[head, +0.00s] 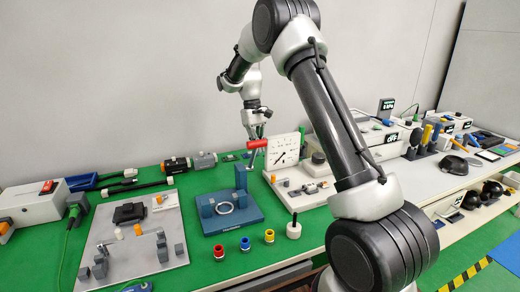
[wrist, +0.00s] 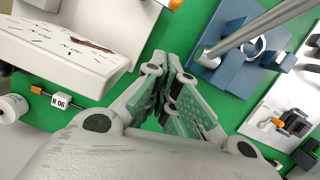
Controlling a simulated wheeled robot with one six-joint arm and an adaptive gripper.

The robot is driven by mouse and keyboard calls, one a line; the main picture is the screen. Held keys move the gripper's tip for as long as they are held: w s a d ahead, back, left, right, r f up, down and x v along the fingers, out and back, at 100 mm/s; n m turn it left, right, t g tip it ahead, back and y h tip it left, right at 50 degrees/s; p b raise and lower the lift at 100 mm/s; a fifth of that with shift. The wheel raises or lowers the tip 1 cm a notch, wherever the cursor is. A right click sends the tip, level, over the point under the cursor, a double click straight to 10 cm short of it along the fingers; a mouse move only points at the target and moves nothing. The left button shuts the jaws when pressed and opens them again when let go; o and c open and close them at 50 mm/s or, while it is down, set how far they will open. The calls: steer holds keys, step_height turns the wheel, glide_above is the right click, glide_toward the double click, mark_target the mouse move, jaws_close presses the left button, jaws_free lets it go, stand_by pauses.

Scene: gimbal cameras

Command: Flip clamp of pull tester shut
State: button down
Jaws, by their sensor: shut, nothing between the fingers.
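The pull tester appears to be the pale base (head: 308,199) with an upright white dial panel (head: 284,151) at mid-picture in the head view. Small grey and orange parts (head: 310,188) sit on it; I cannot tell which is the clamp or how it stands. In the wrist view the marked white panel (wrist: 75,38) is at upper left, with an orange rod and a tag (wrist: 61,101) below it. My gripper (head: 259,135) hangs above, left of the dial in the head view. It is shut and empty; its fingers (wrist: 172,72) show in the wrist view.
A blue fixture (head: 228,221) with a ring stands left of the tester. A lever with a red handle (head: 257,143) rises close to my gripper; its metal rod (wrist: 262,27) crosses the wrist view. A grey plate (head: 140,251) lies further left.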

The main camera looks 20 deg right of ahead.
steer(key=x, duration=0.7)
steer(key=shift+s+f, duration=0.1)
steer(key=shift+f, duration=0.1)
steer(key=s, duration=0.2)
steer(key=shift+s+d, duration=0.4)
steer(key=shift+s, duration=0.55)
steer(key=s+n, duration=0.1)
steer(key=a+n, duration=0.1)
steer(key=n, duration=0.1)
steer(key=shift+s+h, duration=0.3)
steer(key=shift+s, duration=0.1)
steer(key=shift+w+d, duration=0.15)
steer(key=shift+w+d, duration=0.35)
steer(key=shift+w, duration=0.2)
